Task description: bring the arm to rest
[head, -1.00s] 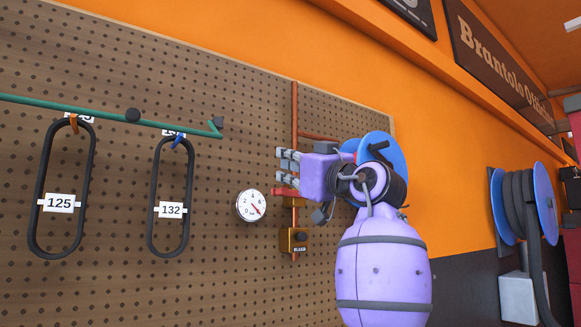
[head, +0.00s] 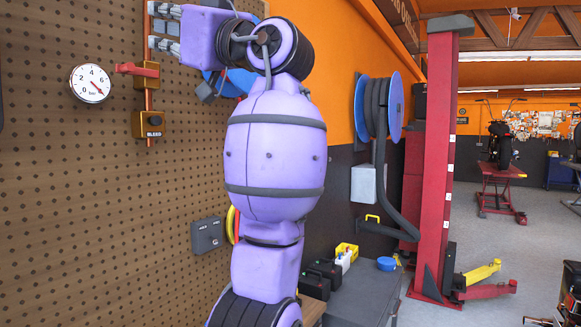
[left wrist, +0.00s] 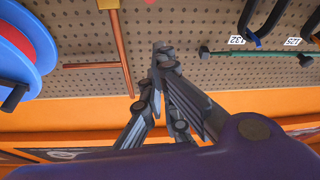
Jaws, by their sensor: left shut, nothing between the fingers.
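My left arm is purple and rises through the middle of the head view, with its gripper (head: 163,28) at the upper left, in front of the pegboard (head: 60,200). The gripper appears just above the red valve lever (head: 130,68) on the copper pipe; I cannot tell the gap in depth. In the left wrist view the grey fingers (left wrist: 163,52) are shut together with nothing between them. They point toward the pegboard. My right gripper is in no view.
A pressure gauge (head: 90,83) and a brass bleed block (head: 147,124) are on the board. A blue hose reel (head: 395,105), a grey cabinet (head: 360,292) and a red lift post (head: 435,150) stand to the right. Open floor (head: 495,235) lies beyond.

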